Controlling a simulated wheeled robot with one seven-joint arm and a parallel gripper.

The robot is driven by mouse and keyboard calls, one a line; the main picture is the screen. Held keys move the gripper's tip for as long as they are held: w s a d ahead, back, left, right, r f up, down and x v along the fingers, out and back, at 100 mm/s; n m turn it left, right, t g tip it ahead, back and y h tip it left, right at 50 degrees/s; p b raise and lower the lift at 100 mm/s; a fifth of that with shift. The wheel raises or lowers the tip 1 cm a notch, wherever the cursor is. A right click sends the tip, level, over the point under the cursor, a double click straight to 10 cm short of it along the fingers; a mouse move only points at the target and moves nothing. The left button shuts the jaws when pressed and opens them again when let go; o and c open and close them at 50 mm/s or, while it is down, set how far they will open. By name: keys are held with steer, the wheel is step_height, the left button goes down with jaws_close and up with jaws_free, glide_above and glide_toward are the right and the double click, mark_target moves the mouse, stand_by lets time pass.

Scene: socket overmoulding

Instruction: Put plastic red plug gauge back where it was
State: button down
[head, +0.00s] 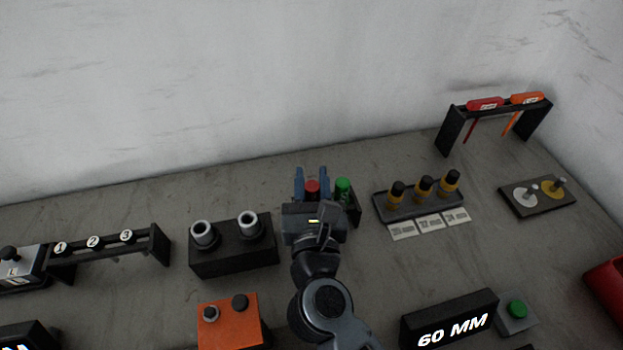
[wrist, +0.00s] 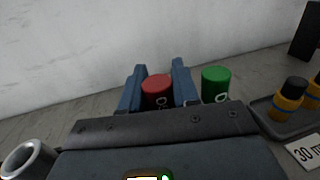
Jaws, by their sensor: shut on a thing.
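The red plug gauge (wrist: 157,86) stands upright between the two blue fingers of my gripper (wrist: 158,92), which is shut on it. In the head view the red top (head: 312,187) shows between the fingers of my gripper (head: 312,184). A green plug gauge (head: 343,186) stands just to its right, at a dark holder (head: 355,207); it also shows in the wrist view (wrist: 216,84). My gripper and wrist hide the red gauge's lower part and most of the holder, so I cannot tell whether the red gauge is seated.
A black block with two metal rings (head: 233,257) is on the left. A tray with several black-and-yellow gauges (head: 418,205) is close on the right. An orange block (head: 229,318) and a 60 MM block (head: 449,318) are nearer. The bench behind the holder is clear up to the wall.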

steer(key=shift+f, duration=0.3)
steer(key=c, duration=1.1)
jaws_free()
steer(key=shift+r, duration=0.2)
steer(key=s, duration=1.2)
steer(key=shift+d+r, duration=0.35)
steer(key=shift+d, duration=0.1)
